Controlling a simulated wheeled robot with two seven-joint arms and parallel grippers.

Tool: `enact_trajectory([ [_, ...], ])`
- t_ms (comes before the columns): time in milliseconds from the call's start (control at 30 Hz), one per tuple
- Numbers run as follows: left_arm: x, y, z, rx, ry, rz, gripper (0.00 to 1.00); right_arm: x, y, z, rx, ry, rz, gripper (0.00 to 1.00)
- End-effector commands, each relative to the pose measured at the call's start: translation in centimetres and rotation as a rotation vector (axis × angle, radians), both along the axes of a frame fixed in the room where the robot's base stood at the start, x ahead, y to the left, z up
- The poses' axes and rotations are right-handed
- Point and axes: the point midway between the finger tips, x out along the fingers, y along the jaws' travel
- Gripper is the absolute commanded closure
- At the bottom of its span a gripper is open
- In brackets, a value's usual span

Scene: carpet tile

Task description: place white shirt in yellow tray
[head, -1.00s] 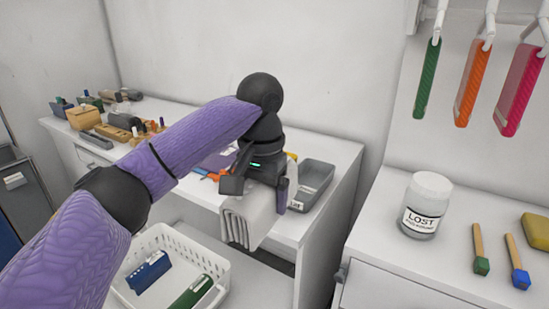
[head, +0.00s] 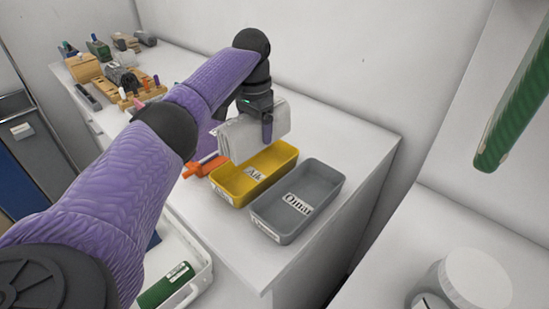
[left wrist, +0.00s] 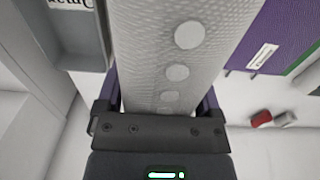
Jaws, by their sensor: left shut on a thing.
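A folded white shirt (head: 262,125) hangs from my left gripper (head: 267,124) in the head view. The gripper is shut on it. The shirt is above the far left part of the yellow tray (head: 278,172) and hides a little of it. The yellow tray stands on the white table with a name label inside. In the left wrist view the shirt (left wrist: 175,50) fills the middle, with pale round buttons, between the fingers of the gripper (left wrist: 160,105). My right gripper is not in view.
A grey tray (head: 325,178) labelled Omar stands right beside the yellow one. An orange item (head: 203,167) lies to the left. A white basket (head: 205,268) is below the table's front edge. A jar (head: 478,280) stands on the right surface.

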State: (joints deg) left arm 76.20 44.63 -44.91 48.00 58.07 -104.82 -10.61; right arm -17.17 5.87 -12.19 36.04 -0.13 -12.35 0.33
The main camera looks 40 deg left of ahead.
Motion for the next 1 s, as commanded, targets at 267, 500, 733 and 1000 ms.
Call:
enact_trajectory([
  [267, -0.1, 0.0, -6.1, 0.002, 0.006, 0.0, 0.84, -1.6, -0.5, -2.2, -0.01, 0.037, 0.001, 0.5],
  [500, -0.1, 0.0, -10.0, 0.001, 0.003, 0.0, 0.84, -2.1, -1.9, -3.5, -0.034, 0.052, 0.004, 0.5],
  [733, -0.1, 0.0, -9.8, 0.0, 0.001, 0.0, 0.84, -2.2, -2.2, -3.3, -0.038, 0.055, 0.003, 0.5],
  [1000, -0.1, 0.0, -10.0, 0.001, 0.001, 0.0, 0.0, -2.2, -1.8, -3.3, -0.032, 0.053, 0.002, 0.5],
])
